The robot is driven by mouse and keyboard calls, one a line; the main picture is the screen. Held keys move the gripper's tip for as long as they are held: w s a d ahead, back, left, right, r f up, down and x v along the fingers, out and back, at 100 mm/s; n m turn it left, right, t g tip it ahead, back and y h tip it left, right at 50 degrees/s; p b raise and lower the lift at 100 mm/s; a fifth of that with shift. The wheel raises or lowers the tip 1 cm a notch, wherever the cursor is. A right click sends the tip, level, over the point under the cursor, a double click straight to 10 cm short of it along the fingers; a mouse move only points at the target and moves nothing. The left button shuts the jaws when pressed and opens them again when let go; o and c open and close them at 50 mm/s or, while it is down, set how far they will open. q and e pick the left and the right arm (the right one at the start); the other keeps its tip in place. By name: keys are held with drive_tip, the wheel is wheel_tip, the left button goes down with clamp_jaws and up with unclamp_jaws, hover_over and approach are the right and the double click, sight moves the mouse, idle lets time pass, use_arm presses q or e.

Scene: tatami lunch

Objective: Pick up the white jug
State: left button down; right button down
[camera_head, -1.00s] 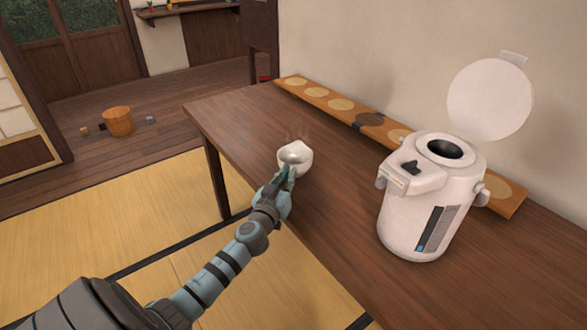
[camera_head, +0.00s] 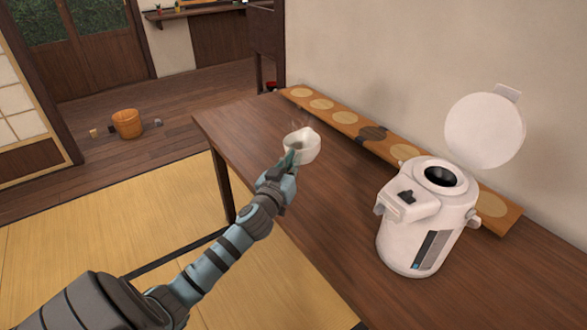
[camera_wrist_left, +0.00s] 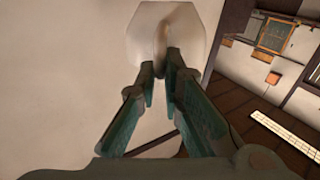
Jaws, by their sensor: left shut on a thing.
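The white jug (camera_head: 302,148) is held by my left gripper (camera_head: 287,161) above the far part of the dark wooden table (camera_head: 330,215). Faint steam shows over its open top. In the left wrist view the jug (camera_wrist_left: 187,18) fills the top middle, and the fingers of my left gripper (camera_wrist_left: 163,78) close on the handle (camera_wrist_left: 160,38) at its near side. The jug looks roughly upright in the head view. My right gripper is not in view.
A white hot-water pot (camera_head: 420,235) with its lid (camera_head: 484,131) raised stands on the table at the right. A long wooden board (camera_head: 345,117) with round pale spots runs along the wall. A wooden bucket (camera_head: 128,124) is on the floor at the far left.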

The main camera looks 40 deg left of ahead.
use_arm(q)
wheel_tip(320, 180, up, 9)
drive_tip(key=p, duration=0.2)
drive_tip(key=shift+f+p, duration=0.2)
drive_tip(key=shift+p, duration=0.2)
idle(2.1)
